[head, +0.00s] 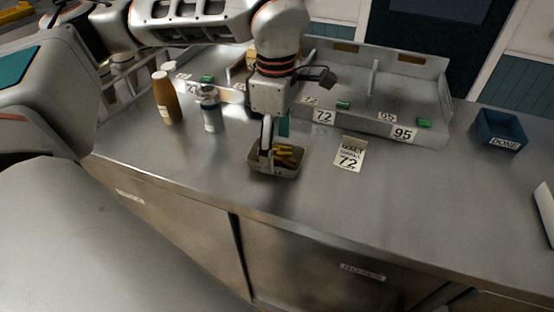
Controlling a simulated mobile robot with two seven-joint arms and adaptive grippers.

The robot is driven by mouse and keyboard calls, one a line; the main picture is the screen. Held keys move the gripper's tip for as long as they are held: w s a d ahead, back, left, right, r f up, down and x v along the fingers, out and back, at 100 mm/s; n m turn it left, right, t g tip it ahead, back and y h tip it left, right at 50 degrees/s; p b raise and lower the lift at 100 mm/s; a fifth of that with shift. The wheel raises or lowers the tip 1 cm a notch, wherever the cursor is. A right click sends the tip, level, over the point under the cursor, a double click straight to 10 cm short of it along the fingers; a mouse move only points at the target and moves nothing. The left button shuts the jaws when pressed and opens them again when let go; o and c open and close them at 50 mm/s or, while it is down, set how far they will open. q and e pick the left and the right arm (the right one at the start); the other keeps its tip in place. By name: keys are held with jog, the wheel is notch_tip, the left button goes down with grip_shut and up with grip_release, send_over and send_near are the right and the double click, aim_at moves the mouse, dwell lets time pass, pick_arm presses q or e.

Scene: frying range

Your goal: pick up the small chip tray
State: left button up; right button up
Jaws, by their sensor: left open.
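The small chip tray (259,172) is a shallow tan tray with yellow chips in it. It stands on the steel counter near the front edge. My left gripper (268,158) points straight down at the tray, with its fingers at the tray's left part and over the chips. The gripper is open. From this angle I cannot tell whether a finger touches the tray wall. My right gripper is not in the view.
A card marked 72 (349,155) lies to the right. Behind is a divided metal rack (372,128). A blue bin (499,130) stands far right.

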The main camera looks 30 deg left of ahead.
aim_at(276, 159)
pick_arm(q)
jog(key=shift+f, duration=1.4)
jog(key=c, duration=1.3)
jog(key=shift+r, duration=0.1)
